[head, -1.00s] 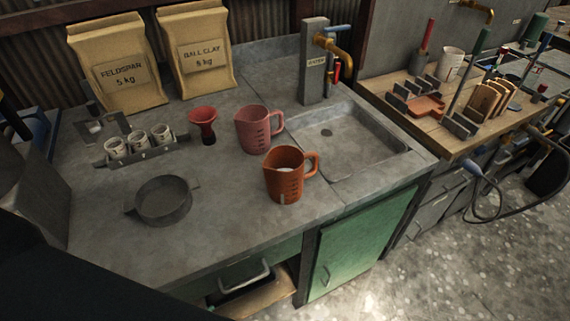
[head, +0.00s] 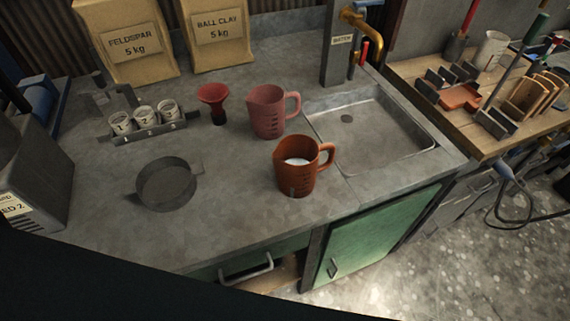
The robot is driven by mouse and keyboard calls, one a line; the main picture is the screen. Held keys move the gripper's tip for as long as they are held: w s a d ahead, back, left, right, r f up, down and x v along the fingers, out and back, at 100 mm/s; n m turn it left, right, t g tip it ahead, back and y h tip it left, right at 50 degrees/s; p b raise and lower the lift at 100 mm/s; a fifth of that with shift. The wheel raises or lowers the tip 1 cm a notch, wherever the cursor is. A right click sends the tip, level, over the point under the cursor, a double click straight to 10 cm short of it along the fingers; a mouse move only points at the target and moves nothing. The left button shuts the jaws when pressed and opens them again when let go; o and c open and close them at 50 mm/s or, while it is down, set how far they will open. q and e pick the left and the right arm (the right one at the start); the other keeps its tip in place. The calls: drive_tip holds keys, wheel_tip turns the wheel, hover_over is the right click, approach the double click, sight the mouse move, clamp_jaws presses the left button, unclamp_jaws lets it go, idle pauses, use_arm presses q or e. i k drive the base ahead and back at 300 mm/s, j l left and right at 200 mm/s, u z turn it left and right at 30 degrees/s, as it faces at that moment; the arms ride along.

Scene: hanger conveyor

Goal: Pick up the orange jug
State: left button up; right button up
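The orange jug (head: 297,178) stands upright on the grey counter, just left of the sink's front corner, with its handle pointing right. Something white shows inside it. A pinkish-red jug (head: 267,115) stands just behind it, also with its handle to the right. Neither of my grippers is in the head view, so I cannot see whether they are open or shut.
A grey round pan (head: 167,186) lies left of the orange jug. Behind are a red funnel (head: 212,97), a rack of small cups (head: 148,131) and two paper bags (head: 222,40). The sink (head: 375,140) is at the right. The counter (head: 235,215) between pan and jug is clear.

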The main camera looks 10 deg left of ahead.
sight(294, 158)
drive_tip(key=l+u, duration=0.4)
drive_tip(key=i+l+u, duration=0.1)
drive_tip(key=l+u, duration=0.2)
drive_tip(key=u, duration=0.15)
drive_tip(key=l+u, duration=0.15)
drive_tip(key=l, duration=0.3)
drive_tip(key=k+l+u, duration=0.15)
drive_tip(key=l, duration=0.3)
drive_tip(key=k+l, duration=0.1)
drive_tip(key=l, duration=0.45)
drive_tip(key=k+l, duration=0.1)
drive_tip(key=l, duration=0.5)
drive_tip(key=k+l+u, duration=0.1)
drive_tip(key=l, duration=0.45)
